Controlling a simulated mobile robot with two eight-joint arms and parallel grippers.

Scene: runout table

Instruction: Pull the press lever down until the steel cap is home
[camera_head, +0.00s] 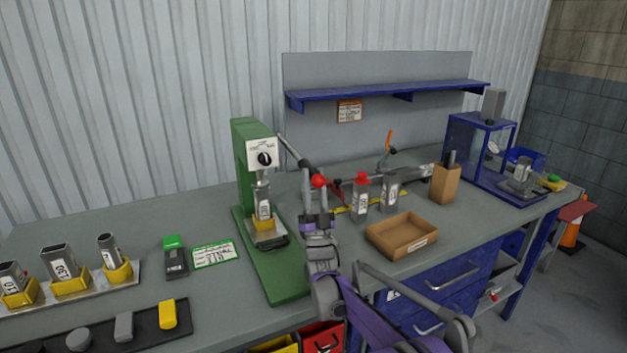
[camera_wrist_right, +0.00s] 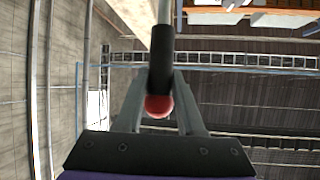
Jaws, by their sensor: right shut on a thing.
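The green press (camera_head: 250,160) stands upright on its green base plate (camera_head: 277,273) in the middle of the bench. Its lever (camera_head: 294,154) slopes down to the right from the head and ends in a red ball (camera_head: 319,181). My right gripper (camera_head: 313,190) is shut on the lever at its ball end. In the right wrist view my right gripper (camera_wrist_right: 158,105) has its fingers on either side of the red ball (camera_wrist_right: 158,106) and the dark grip (camera_wrist_right: 161,66). A steel part (camera_head: 263,200) sits in a yellow holder (camera_head: 264,224) under the ram. Whether its cap is seated is too small to tell. My left gripper is out of view.
An open brown tray (camera_head: 402,252) lies right of my arm. Steel canisters (camera_head: 360,201) and a brown block (camera_head: 445,184) stand behind it. A rack (camera_head: 88,283) of canisters, a dark tray (camera_head: 122,333) and a green-white card (camera_head: 214,254) lie left.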

